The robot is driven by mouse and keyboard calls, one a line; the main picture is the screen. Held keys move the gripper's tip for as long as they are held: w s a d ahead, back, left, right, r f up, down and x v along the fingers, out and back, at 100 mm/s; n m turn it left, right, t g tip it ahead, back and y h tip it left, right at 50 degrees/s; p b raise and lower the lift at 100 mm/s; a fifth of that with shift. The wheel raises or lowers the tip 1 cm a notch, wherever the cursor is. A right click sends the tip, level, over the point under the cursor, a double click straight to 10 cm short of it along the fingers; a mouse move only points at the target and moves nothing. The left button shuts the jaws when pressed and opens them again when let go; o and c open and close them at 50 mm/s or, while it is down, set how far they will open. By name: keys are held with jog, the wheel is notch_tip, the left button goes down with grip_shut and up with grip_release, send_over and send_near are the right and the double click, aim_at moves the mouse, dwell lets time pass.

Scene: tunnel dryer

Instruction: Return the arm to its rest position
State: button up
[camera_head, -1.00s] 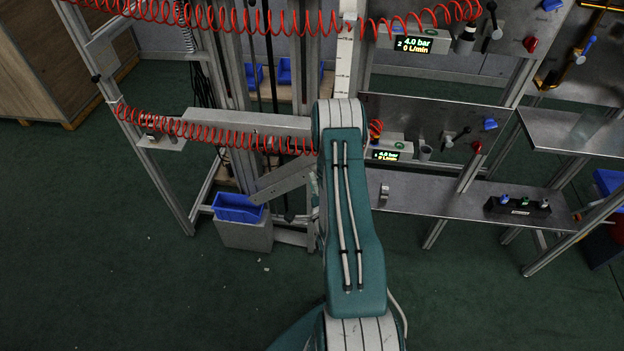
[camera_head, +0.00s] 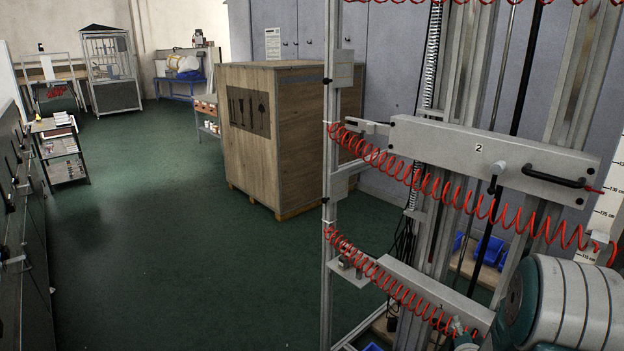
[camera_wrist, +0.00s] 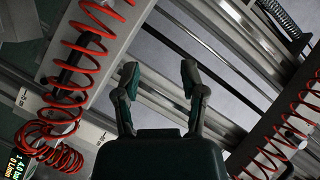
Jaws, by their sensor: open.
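My gripper (camera_wrist: 160,88) shows in the wrist view with its two fingers apart and nothing between them. Beyond the fingers are metal rails and red coiled hoses of the dryer frame; I cannot tell how far they are from the fingertips. In the head view only a rounded teal and grey part of my arm shows at the lower right, in front of the frame. My gripper is out of the head view.
The aluminium frame fills the right, with a crossbar marked 2 (camera_head: 478,148), a black handle (camera_head: 553,178) and red coiled hoses (camera_head: 440,190). A wooden crate (camera_head: 285,155) stands behind it. Green floor (camera_head: 190,270) is open at left, with a small shelf cart (camera_head: 62,152) beyond.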

jog(key=s+a+r+n+g+y, duration=0.1)
jog(key=s+a+r+n+g, duration=0.2)
jog(key=a+r, duration=0.35)
jog(key=s+a+r+n+g+y, duration=0.1)
jog(key=s+a+r+n+y, duration=0.1)
jog(key=s+a+r+n, duration=0.35)
jog(key=s+a+r+n+g+y, duration=0.1)
jog(key=s+a+r+n+g, duration=0.1)
jog(key=s, duration=0.7)
jog(key=s+a+r+n+g+y, duration=0.1)
jog(key=s+a+r+n+g, duration=0.2)
jog(key=s+a, duration=0.5)
notch_tip(320, 180, up, 3)
jog(key=shift+s+f+n, duration=0.15)
jog(key=shift+s+n, duration=0.4)
jog(key=shift+s, duration=0.25)
